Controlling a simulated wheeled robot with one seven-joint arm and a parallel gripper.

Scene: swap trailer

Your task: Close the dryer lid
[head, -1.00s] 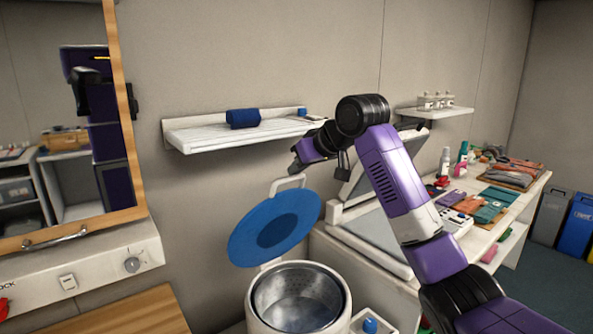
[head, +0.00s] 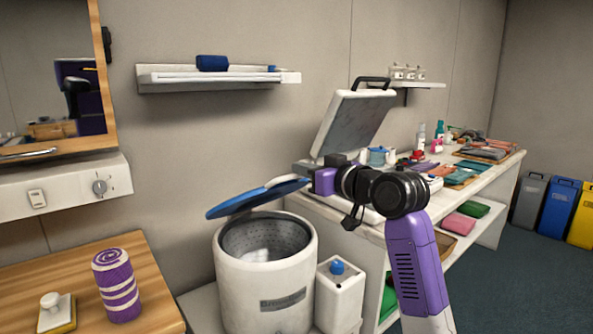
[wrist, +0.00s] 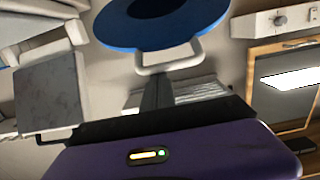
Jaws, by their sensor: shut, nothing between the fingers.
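The dryer (head: 240,282) is a white drum with a perforated metal tub, its opening still partly visible. Its round blue lid (head: 243,200) is tilted over the opening, with a gap at the front and right. The lid's pale handle (head: 283,180) is at its raised right side. My gripper (head: 309,182) is at the handle, its fingertips hard to make out. In the wrist view, my shut, empty fingers (wrist: 157,90) reach up to the white handle (wrist: 170,66) of the blue lid (wrist: 205,22); I cannot tell whether they touch it.
A white box with a blue knob (head: 338,292) stands right of the dryer. A heat press (head: 350,120) stands open on the white workbench (head: 477,196). A wooden counter (head: 70,280) with a purple striped roll (head: 117,284) is at left. A shelf (head: 215,80) hangs above.

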